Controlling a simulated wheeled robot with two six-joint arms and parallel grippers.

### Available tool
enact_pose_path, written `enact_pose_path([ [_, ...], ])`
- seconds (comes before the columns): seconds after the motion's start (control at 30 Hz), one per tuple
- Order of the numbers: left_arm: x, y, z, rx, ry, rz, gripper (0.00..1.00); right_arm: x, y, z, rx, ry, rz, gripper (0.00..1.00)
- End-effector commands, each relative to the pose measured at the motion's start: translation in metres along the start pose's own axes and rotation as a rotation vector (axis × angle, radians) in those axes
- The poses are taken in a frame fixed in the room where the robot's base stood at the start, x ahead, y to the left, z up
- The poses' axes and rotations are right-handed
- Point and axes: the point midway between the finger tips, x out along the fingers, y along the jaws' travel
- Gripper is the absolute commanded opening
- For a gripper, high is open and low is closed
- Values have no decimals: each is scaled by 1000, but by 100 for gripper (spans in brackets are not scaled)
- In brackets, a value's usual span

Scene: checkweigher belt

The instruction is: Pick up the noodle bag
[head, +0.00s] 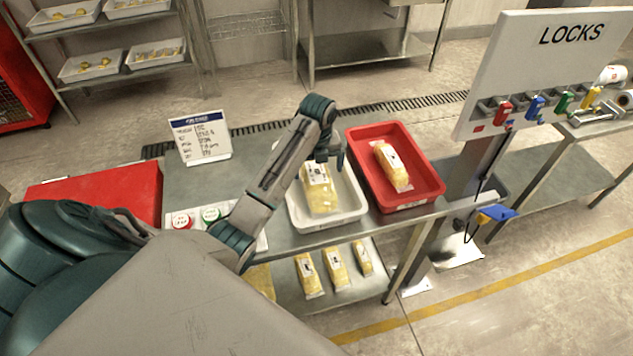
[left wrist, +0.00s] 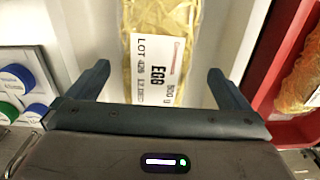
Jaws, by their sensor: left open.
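A yellow noodle bag (head: 319,196) with a white label lies in the white tray (head: 335,222) on the steel table. In the left wrist view the bag (left wrist: 188,30) fills the middle, and its label reads EGG, 500 g. My left gripper (head: 331,158) is over the white tray at the bag's far end. In the left wrist view its two open fingers (left wrist: 159,84) point toward the bag, one on each side, with nothing held. I cannot tell the exact height gap. Another noodle bag (head: 391,166) lies in the red tray (head: 432,183). My right gripper is not in view.
The red tray stands close to the right of the white one. Red and green buttons (head: 211,214) and a sign (head: 201,138) are to the left. Several bags (head: 335,268) lie on the lower shelf. A LOCKS board (head: 545,60) stands at right.

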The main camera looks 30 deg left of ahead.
Motion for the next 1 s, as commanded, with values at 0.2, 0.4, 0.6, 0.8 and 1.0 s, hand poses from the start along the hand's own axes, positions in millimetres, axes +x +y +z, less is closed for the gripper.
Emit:
enact_pose_path([
  [0.2,30,5,0,0,4,4,100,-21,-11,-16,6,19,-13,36],
  [0.4,42,5,0,0,1,1,100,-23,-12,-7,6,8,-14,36],
  [0.6,43,4,0,0,1,1,92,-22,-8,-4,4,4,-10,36],
  [0.8,42,4,0,0,1,1,53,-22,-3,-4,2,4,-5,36],
  [1.0,41,4,1,0,-1,0,39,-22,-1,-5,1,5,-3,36],
])
